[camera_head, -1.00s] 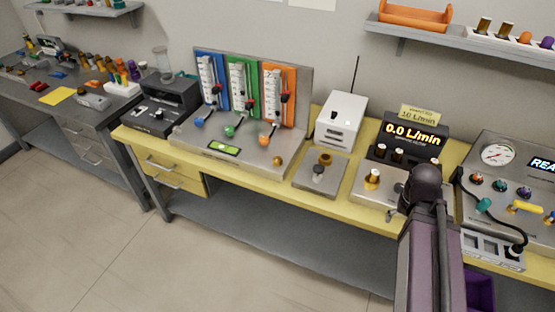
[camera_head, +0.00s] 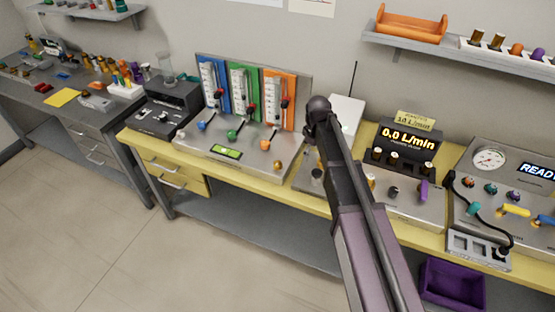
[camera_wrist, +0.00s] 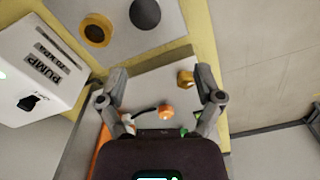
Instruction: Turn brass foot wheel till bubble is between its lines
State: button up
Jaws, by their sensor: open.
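The brass foot wheel (camera_head: 278,164) is a small brass knob at the right front corner of the grey flowmeter base (camera_head: 240,160). It also shows in the wrist view (camera_wrist: 185,78), between the fingers and nearer the right one. My gripper (camera_wrist: 162,77) is open and empty; I see no contact with the wheel. A green level vial (camera_head: 227,151) is set in the front of the base. Its bubble and lines are too small to tell their relation. In the head view my arm hides the gripper itself.
A white pump box (camera_head: 346,112) stands behind my arm; it is at the left in the wrist view (camera_wrist: 42,65). The orange valve knob (camera_wrist: 166,112) is close by. A grey plate with a brass ring (camera_wrist: 97,30) lies beside the base. Floor in front is clear.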

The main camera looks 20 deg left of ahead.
aim_at(277, 163)
jog(key=w+a+r+n+p, duration=0.1)
jog(key=a+n, duration=0.3)
jog(key=a, duration=0.9)
jog(key=shift+a+r+p, duration=0.15)
jog(key=shift+r+p, duration=0.15)
jog(key=shift+r, duration=0.3)
jog(key=shift+f, duration=0.15)
notch_tip(277, 163, down, 13)
jog(key=b, duration=1.3)
jog(key=shift+f+b, duration=0.2)
jog(key=shift+b, duration=0.2)
jog(key=c, duration=1.1)
jog(key=shift+a, duration=0.25)
jog(key=shift+c, duration=0.3)
jog(key=shift+d, duration=0.25)
